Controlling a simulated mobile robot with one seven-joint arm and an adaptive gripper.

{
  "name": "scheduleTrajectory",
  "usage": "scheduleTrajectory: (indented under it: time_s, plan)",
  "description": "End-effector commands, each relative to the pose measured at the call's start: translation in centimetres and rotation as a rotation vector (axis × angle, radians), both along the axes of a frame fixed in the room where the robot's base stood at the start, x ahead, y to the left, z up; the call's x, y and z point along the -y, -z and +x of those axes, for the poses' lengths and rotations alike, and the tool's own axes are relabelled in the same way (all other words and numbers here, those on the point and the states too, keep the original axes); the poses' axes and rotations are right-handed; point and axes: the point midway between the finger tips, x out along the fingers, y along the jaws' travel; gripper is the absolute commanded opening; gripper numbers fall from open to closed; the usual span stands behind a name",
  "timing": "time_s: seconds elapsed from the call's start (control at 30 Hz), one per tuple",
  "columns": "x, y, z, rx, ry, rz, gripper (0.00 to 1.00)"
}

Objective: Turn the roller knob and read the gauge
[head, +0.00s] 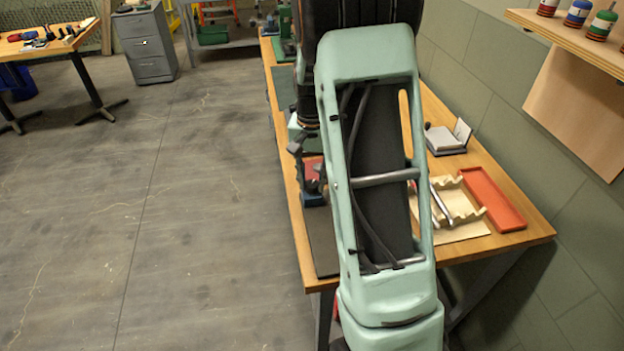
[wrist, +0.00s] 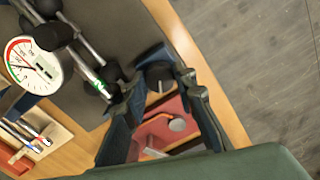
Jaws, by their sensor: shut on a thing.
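The gauge (wrist: 33,63) is a round white dial with red and green marks, at the left of the wrist view. Its thin needle and its numbers are too small to read. My gripper (wrist: 156,84) is in the middle of the wrist view. Its dark fingers stand on both sides of a dark round knob (wrist: 159,76), which I take for the roller knob, and are shut on it. Where the pads touch is partly hidden. In the head view my arm covers the gauge and most of the knob's surroundings.
The wooden bench (head: 520,240) runs along the wall. An orange-red tray (head: 493,198) and a cream rack (head: 455,205) with metal rods lie right of my arm. Red parts (wrist: 170,125) sit between my fingers' bases. The floor (head: 150,200) left of the bench is clear.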

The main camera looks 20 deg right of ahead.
Motion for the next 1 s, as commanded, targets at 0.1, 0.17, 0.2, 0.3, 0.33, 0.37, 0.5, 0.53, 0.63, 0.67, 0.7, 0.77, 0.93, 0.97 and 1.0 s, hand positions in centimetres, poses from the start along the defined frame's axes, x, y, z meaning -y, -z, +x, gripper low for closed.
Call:
scheduleTrajectory:
  time_s: [0.1,0.17,0.2,0.3,0.33,0.37,0.5,0.53,0.63,0.67,0.7,0.77,0.93,0.97,1.0]
  plan:
    - [-0.02,-0.14,0.12,0.003,0.111,-0.001,0.01]
    - [-0.01,-0.15,0.11,0.003,0.167,-0.001,0.01]
    - [-0.03,-0.16,0.11,0.003,0.205,-0.001,0.01]
    - [-0.03,-0.17,0.12,0.002,0.300,0.000,0.01]
    - [-0.05,-0.17,0.11,0.002,0.329,0.000,0.01]
    - [-0.04,-0.17,0.11,0.002,0.358,0.000,0.01]
    - [-0.06,-0.19,0.11,0.002,0.490,0.000,0.01]
    - [-0.05,-0.20,0.11,0.002,0.519,-0.001,0.01]
    - [-0.06,-0.24,0.12,0.002,0.613,-0.001,0.01]
    - [-0.07,-0.24,0.13,0.002,0.641,-0.001,0.01]
    - [-0.05,-0.25,0.13,0.002,0.680,-0.001,0.01]
    - [-0.02,-0.25,0.13,0.002,0.735,-0.001,0.01]
    - [-0.03,-0.24,0.14,0.002,0.881,-0.001,0.01]
    - [-0.03,-0.24,0.14,0.002,0.905,-0.001,0.01]
    - [-0.03,-0.24,0.14,0.002,0.933,-0.001,0.01]
